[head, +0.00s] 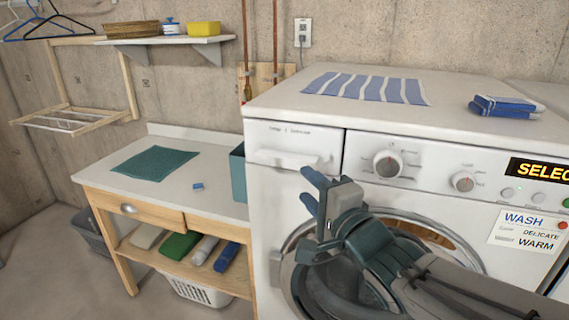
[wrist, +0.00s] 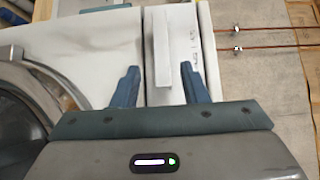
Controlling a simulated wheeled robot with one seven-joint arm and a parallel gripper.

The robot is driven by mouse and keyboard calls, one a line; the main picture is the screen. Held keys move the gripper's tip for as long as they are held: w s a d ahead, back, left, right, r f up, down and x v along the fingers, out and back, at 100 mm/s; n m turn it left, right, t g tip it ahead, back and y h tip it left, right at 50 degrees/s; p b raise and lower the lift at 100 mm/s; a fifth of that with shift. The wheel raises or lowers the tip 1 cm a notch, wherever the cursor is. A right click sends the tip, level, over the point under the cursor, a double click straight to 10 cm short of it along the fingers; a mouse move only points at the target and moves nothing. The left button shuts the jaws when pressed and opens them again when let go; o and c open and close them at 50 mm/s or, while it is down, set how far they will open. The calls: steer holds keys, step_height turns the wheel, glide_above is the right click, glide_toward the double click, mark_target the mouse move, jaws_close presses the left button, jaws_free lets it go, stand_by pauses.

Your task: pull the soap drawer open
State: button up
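The soap drawer (head: 310,135) is the white panel at the upper left of the front-loading washer (head: 262,215). It looks flush with the front. Its pale handle (head: 275,158) is a horizontal bar low on the panel. My gripper (head: 312,191) is in front of the washer, below and right of the handle, with its blue fingers apart and nothing between them. In the wrist view the handle (wrist: 162,50) stands as an upright white bar ahead of the open gripper (wrist: 159,82), lined up between the two fingers. I cannot tell the exact gap to it.
My arm passes in front of the round door (head: 300,265). A teal bin (head: 238,175) stands close left of the washer, on a wooden workbench (head: 200,200).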

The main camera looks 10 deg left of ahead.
mark_target(285, 165)
steer(key=x, duration=1)
steer(key=shift+w+a+p, duration=0.2)
steer(key=shift+w+p, duration=0.05)
steer(key=shift+p, duration=0.15)
steer(key=shift+c, duration=0.3)
steer(key=shift+f, duration=0.1)
jaws_close()
